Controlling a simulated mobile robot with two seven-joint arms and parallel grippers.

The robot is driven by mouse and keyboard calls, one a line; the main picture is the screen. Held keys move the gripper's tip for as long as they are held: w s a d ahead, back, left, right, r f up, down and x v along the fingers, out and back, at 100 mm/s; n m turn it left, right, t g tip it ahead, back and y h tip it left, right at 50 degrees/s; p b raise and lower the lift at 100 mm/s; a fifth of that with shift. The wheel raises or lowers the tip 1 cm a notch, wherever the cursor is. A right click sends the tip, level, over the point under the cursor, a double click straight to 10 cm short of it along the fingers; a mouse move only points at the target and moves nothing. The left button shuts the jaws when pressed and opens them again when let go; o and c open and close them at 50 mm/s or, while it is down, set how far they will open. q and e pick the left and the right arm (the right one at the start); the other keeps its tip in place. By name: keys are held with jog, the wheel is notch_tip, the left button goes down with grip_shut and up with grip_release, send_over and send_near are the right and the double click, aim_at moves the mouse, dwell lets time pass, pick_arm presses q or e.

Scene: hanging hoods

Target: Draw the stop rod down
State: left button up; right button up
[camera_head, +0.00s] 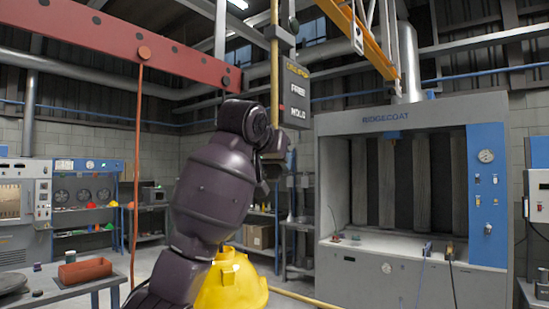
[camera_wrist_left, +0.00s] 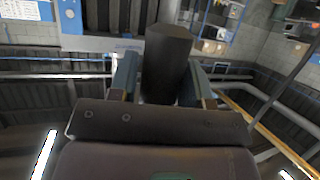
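The stop rod appears to be the thin yellow-tan upright rod (camera_head: 275,70) in the head view, beside a hanging grey sign box (camera_head: 297,93) lettered FREE and HOLD. Its lower end runs down to my left gripper (camera_head: 274,147), which is raised and partly hidden by my dark arm. In the left wrist view a dark block (camera_wrist_left: 168,58), apparently the rod's grip, stands between the two fingers of my left gripper (camera_wrist_left: 160,88). The fingers flank it with no clear gap. The contact itself is hidden. My right gripper is not in view.
A red beam (camera_head: 100,42) with a hanging orange cord crosses the upper left. A yellow hood-like body (camera_head: 232,283) is low behind my arm. A grey RIDGECOAT booth (camera_head: 385,122) stands at right. A table with a red-brown tray (camera_head: 85,270) is at lower left.

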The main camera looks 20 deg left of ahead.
pick_arm(q)
jog(key=shift+o, duration=1.4)
jog(key=shift+r, duration=0.1)
jog(key=shift+s, duration=0.1)
jog(key=shift+s+a+r, duration=0.1)
jog(key=shift+s+r, duration=0.05)
jog(key=shift+s, duration=0.15)
jog(key=b+v, duration=0.1)
jog(key=v, duration=0.9)
jog(key=shift+b, duration=0.4)
